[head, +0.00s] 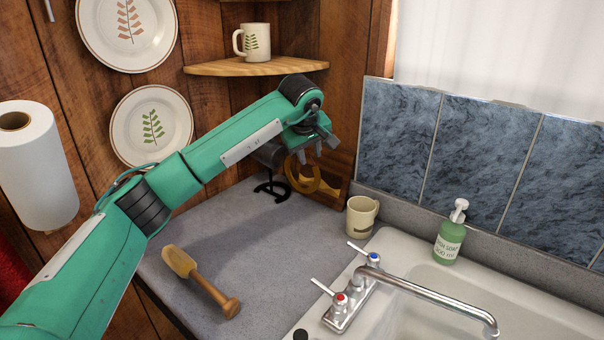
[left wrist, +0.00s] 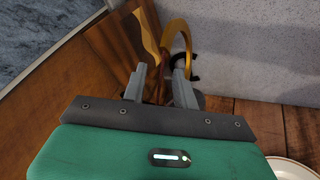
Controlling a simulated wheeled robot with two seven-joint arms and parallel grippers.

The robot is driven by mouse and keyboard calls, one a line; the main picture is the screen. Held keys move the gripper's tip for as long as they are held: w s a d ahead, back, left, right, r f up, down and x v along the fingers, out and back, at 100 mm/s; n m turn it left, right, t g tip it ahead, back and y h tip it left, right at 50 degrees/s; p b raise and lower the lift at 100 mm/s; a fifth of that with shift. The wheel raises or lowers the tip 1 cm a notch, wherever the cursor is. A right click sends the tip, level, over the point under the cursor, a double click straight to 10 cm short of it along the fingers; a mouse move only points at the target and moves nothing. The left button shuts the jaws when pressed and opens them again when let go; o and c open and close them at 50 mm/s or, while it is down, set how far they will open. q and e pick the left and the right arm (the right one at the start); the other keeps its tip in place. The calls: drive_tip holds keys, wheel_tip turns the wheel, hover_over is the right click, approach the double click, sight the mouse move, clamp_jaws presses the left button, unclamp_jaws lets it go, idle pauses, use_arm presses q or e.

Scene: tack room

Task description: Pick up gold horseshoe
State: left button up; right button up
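The gold horseshoe (head: 291,177) stands on the grey counter in the back corner, in front of a wooden board with a wavy gold shape (head: 333,187). In the left wrist view the horseshoe (left wrist: 168,32) shows as a gold arc just beyond the fingers. My left gripper (head: 318,151) is above it and close to it in the head view. Its two fingers (left wrist: 160,82) are apart, with nothing seen held between them. Part of the horseshoe is hidden behind the fingers. My right gripper is in neither view.
A black curved piece (head: 272,187) stands left of the horseshoe. A beige mug (head: 361,217) is to its right, by the sink (head: 430,290) and faucet (head: 425,290). A wooden mallet (head: 205,283) lies on the front counter. A shelf (head: 258,67) with a mug overhangs the corner.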

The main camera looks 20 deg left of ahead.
use_arm(q)
drive_tip(key=shift+w+f, duration=0.3)
drive_tip(key=shift+f, duration=0.3)
clamp_jaws()
drive_tip(key=shift+r, duration=0.1)
idle(0.9)
